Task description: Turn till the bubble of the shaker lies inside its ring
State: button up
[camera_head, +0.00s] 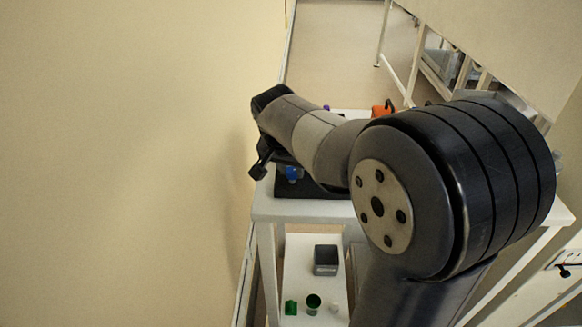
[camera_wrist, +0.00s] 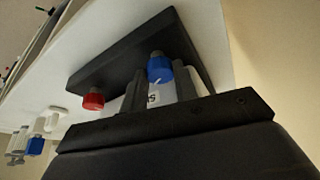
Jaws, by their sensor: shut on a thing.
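The shaker (camera_wrist: 130,52) shows in the wrist view as a dark, flat slab on a white table top. A blue knob (camera_wrist: 160,70) with a grey tip sits at its near side, and a red knob (camera_wrist: 93,99) sits further left. My gripper (camera_wrist: 158,88) is shut at the blue knob, with one dark finger on each side. A pale surface with a dark mark shows just below the knob. In the head view the blue knob (camera_head: 292,174) and the dark shaker (camera_head: 312,189) show partly behind my arm. I cannot see the bubble or its ring.
The white table (camera_head: 290,209) has a lower shelf with a grey bin (camera_head: 326,260), a green cup (camera_head: 313,304) and a green block (camera_head: 291,307). An orange thing (camera_head: 383,108) stands behind my arm. A beige wall (camera_head: 120,160) is close on the left.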

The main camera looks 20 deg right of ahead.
jog(key=shift+n, duration=0.3)
jog(key=shift+d+n+t+y+p, duration=0.15)
jog(key=shift+n+t+y+p, duration=0.25)
jog(key=shift+n, duration=0.9)
jog(key=o, duration=1)
jog(key=v, duration=1.1)
jog(key=shift+d+p, duration=0.1)
jog(key=shift+p, duration=0.3)
jog(key=shift+f, duration=0.1)
